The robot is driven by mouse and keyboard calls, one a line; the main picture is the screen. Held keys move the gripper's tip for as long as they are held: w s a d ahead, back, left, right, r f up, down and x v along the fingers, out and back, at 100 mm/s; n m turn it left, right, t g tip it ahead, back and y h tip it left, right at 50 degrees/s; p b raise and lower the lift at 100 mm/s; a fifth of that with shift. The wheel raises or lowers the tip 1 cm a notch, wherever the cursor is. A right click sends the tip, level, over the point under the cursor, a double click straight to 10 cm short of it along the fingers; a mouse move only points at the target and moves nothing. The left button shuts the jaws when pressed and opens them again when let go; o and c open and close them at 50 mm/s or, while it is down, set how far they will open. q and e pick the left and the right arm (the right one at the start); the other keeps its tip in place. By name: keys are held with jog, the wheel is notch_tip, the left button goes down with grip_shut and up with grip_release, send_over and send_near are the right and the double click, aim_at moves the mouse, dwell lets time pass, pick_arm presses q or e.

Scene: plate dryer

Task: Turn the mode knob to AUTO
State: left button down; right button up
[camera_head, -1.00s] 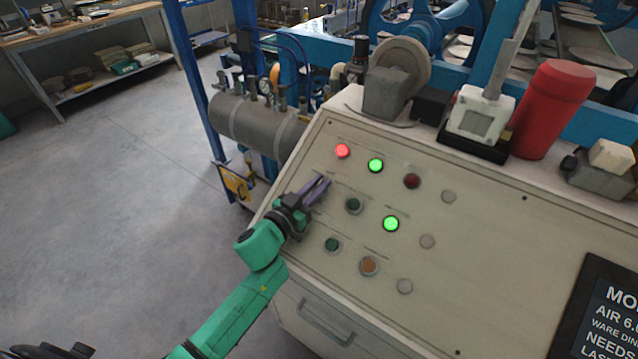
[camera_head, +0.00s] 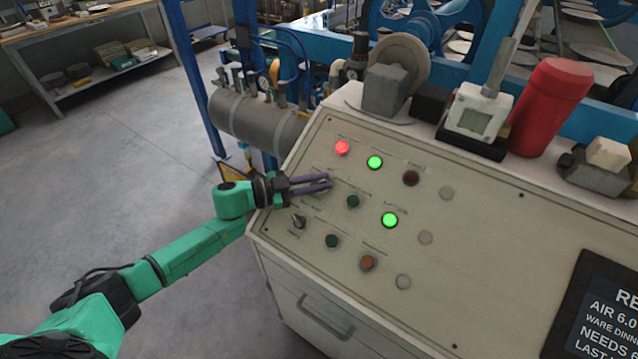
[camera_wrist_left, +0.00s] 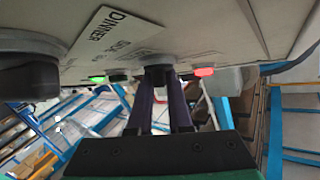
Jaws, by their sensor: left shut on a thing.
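The sloped cream control panel (camera_head: 465,235) bears several lights, buttons and knobs. My left gripper (camera_head: 328,183) comes in from the left, its purple fingers lying nearly level at the panel's upper left, below the red lamp. In the left wrist view its fingers reach up to a dark round knob (camera_wrist_left: 158,74), the mode knob, and are shut on it. In the head view the fingers hide this knob, and its setting cannot be read. My right gripper is in neither view.
A red lamp (camera_head: 342,147) and a green lamp (camera_head: 375,162) glow close above the fingers. Another knob (camera_head: 299,222) sits below them. A dark screen (camera_head: 607,310) is at lower right. A red cylinder (camera_head: 551,107) stands on the panel's top. Open floor lies left.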

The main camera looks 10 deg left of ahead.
pick_arm(q)
jog(key=shift+m+g, duration=0.5)
jog(key=c, duration=0.8)
grip_release()
jog(key=shift+c, duration=0.2)
jog(key=b+v, duration=0.4)
jog(key=v, duration=1)
jog(key=shift+a, duration=0.25)
jog(key=shift+s+a+f, duration=0.1)
jog(key=shift+f, duration=0.05)
